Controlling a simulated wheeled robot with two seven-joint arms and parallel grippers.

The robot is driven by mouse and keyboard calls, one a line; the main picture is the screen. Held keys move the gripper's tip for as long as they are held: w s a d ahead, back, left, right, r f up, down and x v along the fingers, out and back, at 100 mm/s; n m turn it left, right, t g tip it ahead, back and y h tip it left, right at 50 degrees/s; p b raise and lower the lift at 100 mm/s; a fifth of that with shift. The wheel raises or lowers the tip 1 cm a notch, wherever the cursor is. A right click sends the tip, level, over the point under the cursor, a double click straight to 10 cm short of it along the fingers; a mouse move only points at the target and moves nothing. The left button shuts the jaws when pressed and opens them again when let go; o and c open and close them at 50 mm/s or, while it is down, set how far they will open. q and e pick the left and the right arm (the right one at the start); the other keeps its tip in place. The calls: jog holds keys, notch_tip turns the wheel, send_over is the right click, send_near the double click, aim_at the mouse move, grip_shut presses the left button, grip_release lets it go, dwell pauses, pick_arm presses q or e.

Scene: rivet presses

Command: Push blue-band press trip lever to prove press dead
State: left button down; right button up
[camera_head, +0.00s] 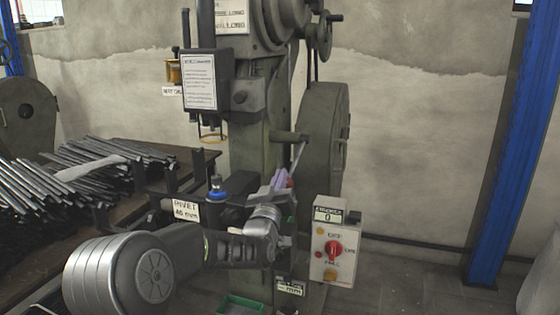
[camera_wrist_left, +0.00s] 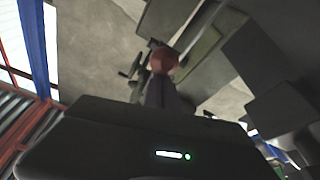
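The grey-green press (camera_head: 258,150) stands in the middle of the head view. A blue band (camera_head: 217,194) shows on the tooling at its front. The trip lever (camera_head: 299,153) is a thin rod slanting down from a pivot on the press's right side. My left gripper (camera_head: 279,182) is at the lever's lower end, where a pinkish-purple part shows. In the left wrist view, my fingers (camera_wrist_left: 161,92) look closed together, with a reddish-brown round knob (camera_wrist_left: 163,60) at their tips. I cannot tell whether they touch it. My right gripper is out of view.
A control box (camera_head: 337,240) with a red rotary switch (camera_head: 334,249) and a counter reading 0 stands right of my left arm. Metal rods (camera_head: 85,165) lie on a bench at left. A green tray (camera_head: 240,304) is low in front. A blue post (camera_head: 510,150) stands at right.

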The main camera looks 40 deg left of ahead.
pick_arm(q)
jog(key=s+d+r, duration=0.1)
jog(key=s+d, duration=0.2)
jog(key=s, duration=0.5)
jog(key=shift+s+r, duration=0.4)
dwell(0.5)
